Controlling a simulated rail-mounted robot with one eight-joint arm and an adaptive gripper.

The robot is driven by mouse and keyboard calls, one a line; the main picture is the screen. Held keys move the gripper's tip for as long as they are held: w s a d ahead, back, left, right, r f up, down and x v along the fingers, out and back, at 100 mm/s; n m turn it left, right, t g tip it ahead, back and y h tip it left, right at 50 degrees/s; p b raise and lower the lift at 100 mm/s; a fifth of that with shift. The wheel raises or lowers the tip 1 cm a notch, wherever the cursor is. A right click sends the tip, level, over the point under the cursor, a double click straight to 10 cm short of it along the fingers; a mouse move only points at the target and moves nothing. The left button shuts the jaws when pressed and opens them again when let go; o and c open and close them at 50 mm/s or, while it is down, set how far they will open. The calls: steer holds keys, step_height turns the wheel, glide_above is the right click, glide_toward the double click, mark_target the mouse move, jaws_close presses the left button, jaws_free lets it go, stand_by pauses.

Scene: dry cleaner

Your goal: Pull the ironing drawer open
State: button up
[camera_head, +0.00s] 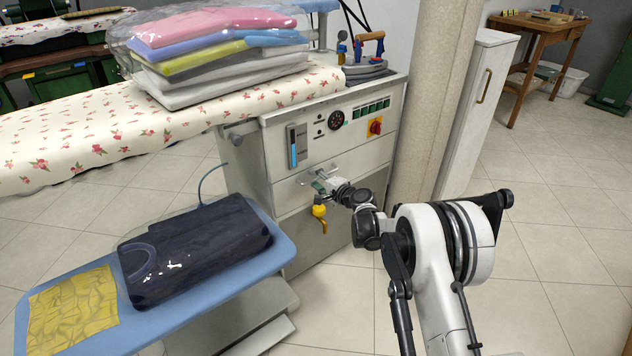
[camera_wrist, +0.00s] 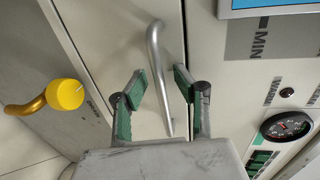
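The ironing drawer (camera_head: 288,196) is a pale front panel on the grey ironing cabinet, below the control panel. It looks closed, flush with the cabinet. Its curved silver handle (camera_wrist: 156,62) shows in the wrist view, mounted on the pale drawer front (camera_wrist: 112,35). My gripper (camera_head: 320,182) is at the drawer front in the head view, partly covering the handle there. In the wrist view, my gripper (camera_wrist: 160,82) is open, with one green-padded finger on each side of the handle. Gaps show between the pads and the bar; depth is hard to tell.
A yellow valve knob (camera_head: 319,213) sits just below my gripper. A blue ironing board (camera_head: 190,316) with a dark bagged garment (camera_head: 195,248) stands left of the drawer. A round column (camera_head: 425,110) stands right of the cabinet. Tiled floor (camera_head: 545,240) is clear at the right.

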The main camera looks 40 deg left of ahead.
jaws_close()
steer(key=shift+d, duration=0.1)
stand_by(0.4)
